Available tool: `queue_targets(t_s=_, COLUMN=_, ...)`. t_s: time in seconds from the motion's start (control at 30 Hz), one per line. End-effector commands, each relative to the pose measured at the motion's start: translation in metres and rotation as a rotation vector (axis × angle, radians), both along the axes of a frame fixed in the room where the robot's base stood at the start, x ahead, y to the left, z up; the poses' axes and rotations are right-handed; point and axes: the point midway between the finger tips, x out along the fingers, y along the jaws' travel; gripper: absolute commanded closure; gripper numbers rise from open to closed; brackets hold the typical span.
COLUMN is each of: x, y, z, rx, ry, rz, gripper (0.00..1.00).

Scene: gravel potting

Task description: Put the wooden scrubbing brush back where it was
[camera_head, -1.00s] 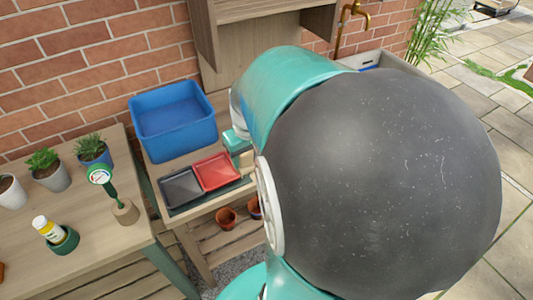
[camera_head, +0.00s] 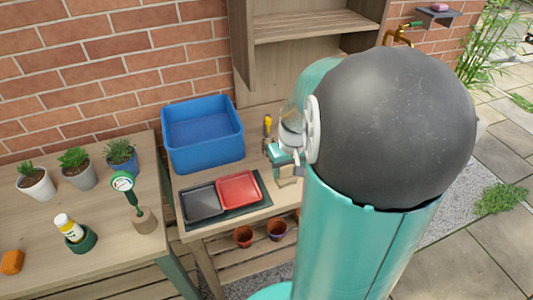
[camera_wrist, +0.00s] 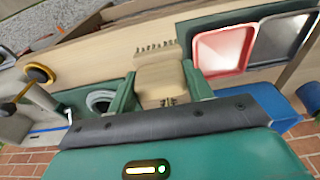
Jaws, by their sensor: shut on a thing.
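My gripper (camera_wrist: 160,88) is shut on the wooden scrubbing brush (camera_wrist: 160,80). The wrist view shows the pale wooden block between the two green fingers, with dark bristles along its far edge. Behind it is the bench top; I cannot tell whether the brush touches it. In the head view, my gripper (camera_head: 283,166) is right of the red tray (camera_head: 239,190), over the right part of the bench, and my arm hides much of that area.
A black tray (camera_head: 203,205) stands left of the red tray, and a blue tub (camera_head: 203,160) behind them. A yellow-handled tool (camera_head: 267,125) is near my gripper. Terracotta pots (camera_head: 243,236) stand on the lower shelf. A side table (camera_head: 100,232) at left holds plants. A shelf unit (camera_head: 300,60) rises behind.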

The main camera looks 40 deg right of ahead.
Motion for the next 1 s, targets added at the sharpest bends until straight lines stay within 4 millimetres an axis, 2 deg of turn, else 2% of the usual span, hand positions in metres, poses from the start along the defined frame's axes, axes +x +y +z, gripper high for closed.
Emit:
queue_targets(t_s=0.1, x=0.011, y=-0.014, z=-0.021, rx=0.004, ry=0.004, rz=-0.002, gripper=0.78)
queue_targets(t_s=0.3, x=0.026, y=-0.033, z=-0.048, rx=0.001, ry=0.003, rz=-0.003, gripper=0.78)
queue_targets(t_s=0.57, x=0.034, y=-0.043, z=-0.064, rx=0.001, ry=0.002, rz=-0.002, gripper=0.78)
queue_targets(t_s=0.7, x=0.034, y=-0.042, z=-0.086, rx=0.002, ry=0.002, rz=-0.003, gripper=0.78)
queue_targets(t_s=1.0, x=0.034, y=-0.042, z=-0.091, rx=-0.001, ry=-0.001, rz=-0.002, gripper=0.78)
